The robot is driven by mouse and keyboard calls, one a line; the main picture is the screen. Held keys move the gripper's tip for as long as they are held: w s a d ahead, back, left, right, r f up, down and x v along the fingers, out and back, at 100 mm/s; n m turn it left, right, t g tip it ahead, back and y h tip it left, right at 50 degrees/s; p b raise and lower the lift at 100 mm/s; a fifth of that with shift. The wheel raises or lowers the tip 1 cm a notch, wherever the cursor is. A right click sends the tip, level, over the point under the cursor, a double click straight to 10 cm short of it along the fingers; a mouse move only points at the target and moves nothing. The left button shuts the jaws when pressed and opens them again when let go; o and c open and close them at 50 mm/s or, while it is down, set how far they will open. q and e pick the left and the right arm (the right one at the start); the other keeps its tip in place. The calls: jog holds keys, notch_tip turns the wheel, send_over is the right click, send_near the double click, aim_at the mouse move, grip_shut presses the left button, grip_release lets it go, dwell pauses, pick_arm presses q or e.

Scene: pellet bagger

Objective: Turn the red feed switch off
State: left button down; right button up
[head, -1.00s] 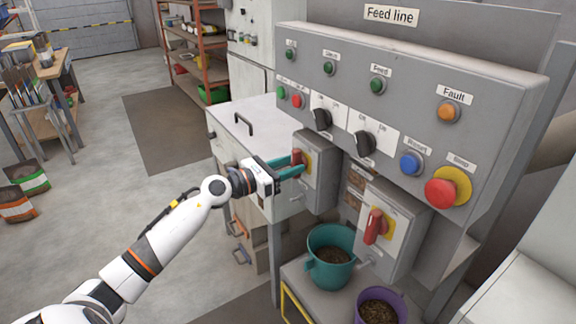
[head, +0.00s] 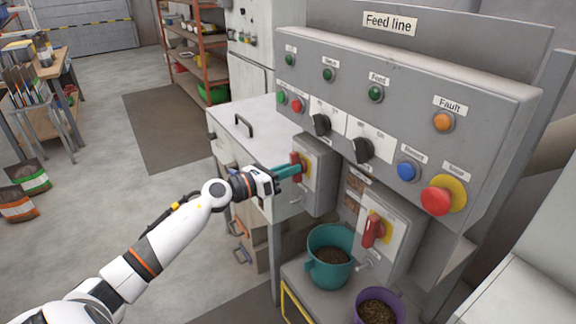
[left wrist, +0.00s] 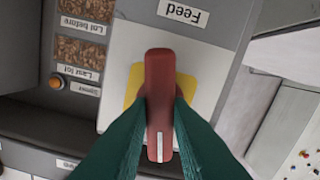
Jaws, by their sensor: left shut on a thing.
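The red feed switch (head: 297,164) has a red handle on a yellow plate, on a grey box at the left of the panel. In the left wrist view its handle (left wrist: 160,75) stands about upright, in line with the upside-down "Feed" label (left wrist: 182,12). My left gripper (head: 290,170) is shut on this handle, with one teal finger on each side in the left wrist view (left wrist: 160,108). The fingers hide part of the yellow plate. My right gripper is not in view.
A second red switch (head: 373,231) sits on a box to the right. Above are black knobs, small buttons and a red mushroom button (head: 437,200). A teal bucket (head: 312,264) and a purple bucket (head: 364,298) stand below. Free floor lies left of my arm.

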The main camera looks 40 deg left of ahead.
pick_arm(q)
jog(key=shift+a+f+n+p, duration=0.1)
jog(key=shift+n+p, duration=4.15)
jog(key=shift+n, duration=3.35)
jog(key=c, duration=1.3)
grip_release()
